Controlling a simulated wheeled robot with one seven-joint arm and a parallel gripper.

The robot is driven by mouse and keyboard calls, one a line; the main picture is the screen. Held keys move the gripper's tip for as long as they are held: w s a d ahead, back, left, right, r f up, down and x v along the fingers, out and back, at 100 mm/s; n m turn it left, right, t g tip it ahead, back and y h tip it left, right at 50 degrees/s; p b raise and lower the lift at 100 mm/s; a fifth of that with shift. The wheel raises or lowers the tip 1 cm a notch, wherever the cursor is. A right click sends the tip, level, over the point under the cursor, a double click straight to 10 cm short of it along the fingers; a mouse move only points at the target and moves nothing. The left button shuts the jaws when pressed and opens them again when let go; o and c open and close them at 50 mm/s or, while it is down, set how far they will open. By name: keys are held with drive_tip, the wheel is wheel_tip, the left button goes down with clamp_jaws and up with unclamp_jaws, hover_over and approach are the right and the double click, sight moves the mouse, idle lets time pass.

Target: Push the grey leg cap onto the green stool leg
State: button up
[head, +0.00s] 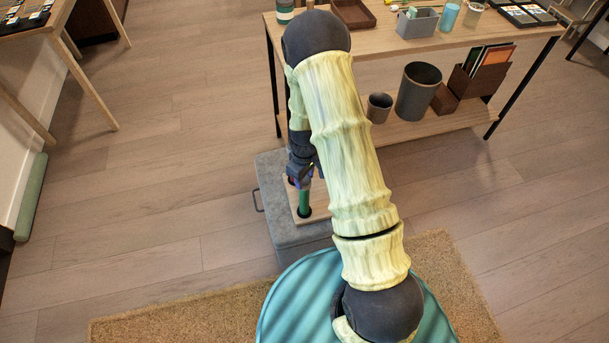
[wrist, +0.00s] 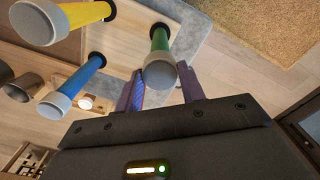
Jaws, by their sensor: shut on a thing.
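The green stool leg (head: 304,203) stands up from a pale wooden board; it also shows in the wrist view (wrist: 159,41). The grey leg cap (wrist: 159,75) is at the free end of the green leg, in line with it. I cannot tell how far it is seated. My gripper (wrist: 162,88) is shut on the cap, with one purple finger on each side. In the head view my gripper (head: 303,180) is at the top of the green leg, and the cap is hidden there.
A yellow leg (wrist: 83,15) and a blue leg (wrist: 83,79), both grey-tipped, stand beside the green one. The board lies on a grey upholstered box (head: 268,178). A table (head: 385,48) with bins on its lower shelf stands behind.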

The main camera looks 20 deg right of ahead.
drive_tip(key=shift+f, duration=0.35)
drive_tip(key=o, duration=1)
drive_tip(key=shift+o, duration=0.2)
wheel_tip(320, 180, up, 18)
drive_tip(key=p, duration=0.1)
drive_tip(key=shift+f+p, duration=0.2)
drive_tip(key=shift+p, duration=0.1)
